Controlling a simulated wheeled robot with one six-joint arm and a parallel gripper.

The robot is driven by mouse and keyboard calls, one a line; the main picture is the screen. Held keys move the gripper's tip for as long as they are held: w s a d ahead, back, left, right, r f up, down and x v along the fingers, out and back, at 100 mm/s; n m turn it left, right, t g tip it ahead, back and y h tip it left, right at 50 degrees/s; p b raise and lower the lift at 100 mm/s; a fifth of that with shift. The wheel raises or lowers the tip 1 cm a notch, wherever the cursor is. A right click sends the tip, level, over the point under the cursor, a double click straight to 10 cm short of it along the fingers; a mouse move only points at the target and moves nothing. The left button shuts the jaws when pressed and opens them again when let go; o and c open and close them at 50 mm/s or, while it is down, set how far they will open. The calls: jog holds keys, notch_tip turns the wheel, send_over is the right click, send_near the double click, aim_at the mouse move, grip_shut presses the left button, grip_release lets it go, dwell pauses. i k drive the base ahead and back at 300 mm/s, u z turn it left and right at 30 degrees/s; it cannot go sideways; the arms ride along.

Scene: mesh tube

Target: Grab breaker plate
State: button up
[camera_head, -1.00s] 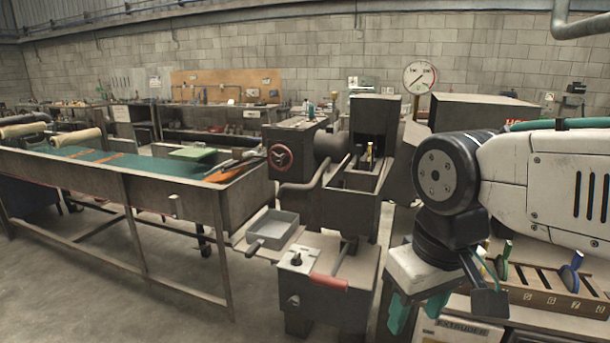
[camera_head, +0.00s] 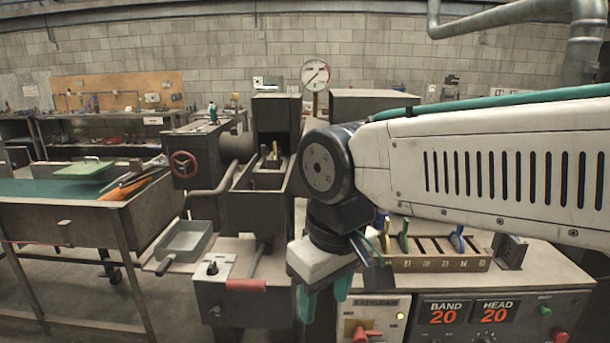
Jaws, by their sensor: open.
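My gripper (camera_head: 323,298) hangs below the wrist with its teal fingers apart, open and with nothing seen between them. It is in front of the extruder bench, just left of the control panel. A slotted rack (camera_head: 440,265) stands on the bench right of my gripper and holds a few thin upright pieces, one with a green-yellow edge (camera_head: 404,236) and one blue (camera_head: 457,239). I cannot tell whether one of these is the breaker plate. My wrist hides the rack's left end.
A control panel (camera_head: 470,318) with red "20" displays fronts the bench. A dark machine (camera_head: 255,205) with an open trough stands left of my wrist, and a gauge (camera_head: 315,74) rises behind it. A grey tray (camera_head: 184,240) and a box with a red handle (camera_head: 246,285) sit lower left.

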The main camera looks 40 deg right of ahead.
aim_at(269, 164)
jog(key=u, duration=0.45)
jog(key=k, duration=0.5)
jog(key=u, duration=0.4)
jog(key=i, duration=1.2)
jog(key=z, duration=1.05)
jog(key=i, duration=0.5)
jog(key=z, duration=0.4)
